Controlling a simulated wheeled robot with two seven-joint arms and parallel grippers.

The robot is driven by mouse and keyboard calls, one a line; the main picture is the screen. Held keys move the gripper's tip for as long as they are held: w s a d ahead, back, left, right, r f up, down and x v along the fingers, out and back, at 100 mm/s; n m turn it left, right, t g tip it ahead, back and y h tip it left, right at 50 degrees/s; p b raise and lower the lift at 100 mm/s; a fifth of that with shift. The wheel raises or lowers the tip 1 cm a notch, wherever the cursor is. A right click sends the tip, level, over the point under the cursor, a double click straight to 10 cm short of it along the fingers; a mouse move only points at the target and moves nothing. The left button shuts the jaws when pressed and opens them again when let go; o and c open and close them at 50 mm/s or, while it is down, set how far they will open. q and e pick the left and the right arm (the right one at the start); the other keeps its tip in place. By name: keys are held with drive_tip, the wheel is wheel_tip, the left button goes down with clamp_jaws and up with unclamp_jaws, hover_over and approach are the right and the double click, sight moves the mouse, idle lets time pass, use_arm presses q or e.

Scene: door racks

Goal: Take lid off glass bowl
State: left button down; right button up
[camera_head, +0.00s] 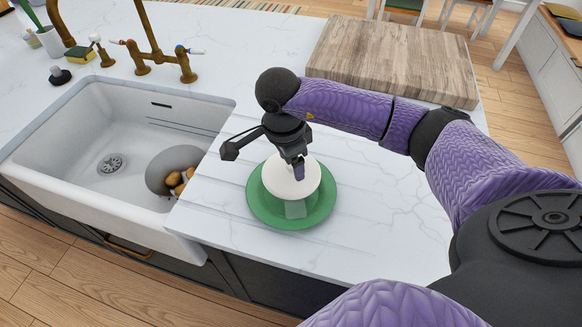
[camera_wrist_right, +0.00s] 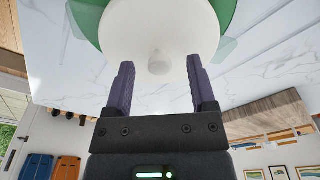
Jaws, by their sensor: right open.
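A round white lid (camera_head: 278,181) covers the glass bowl (camera_head: 296,209), whose clear side shows at the front. The bowl stands on a green plate (camera_head: 262,214) on the counter, right of the sink. My right gripper (camera_head: 299,170) is over the lid, pointing down, and hides part of its top. In the right wrist view, my right gripper (camera_wrist_right: 161,68) is open, with the lid's white knob (camera_wrist_right: 160,63) between its fingertips and gaps on both sides. The lid (camera_wrist_right: 150,30) and green plate (camera_wrist_right: 88,18) show beyond. My left gripper is not in view.
A white sink (camera_head: 60,160) lies to the left, with a grey bowl (camera_head: 160,168) of brown round items in it. A wooden board (camera_head: 395,60) lies behind my right arm. Brass taps (camera_head: 150,50) stand at the back. Counter right of the plate is clear.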

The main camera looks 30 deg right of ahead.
drive_tip(key=shift+f, duration=0.15)
clamp_jaws()
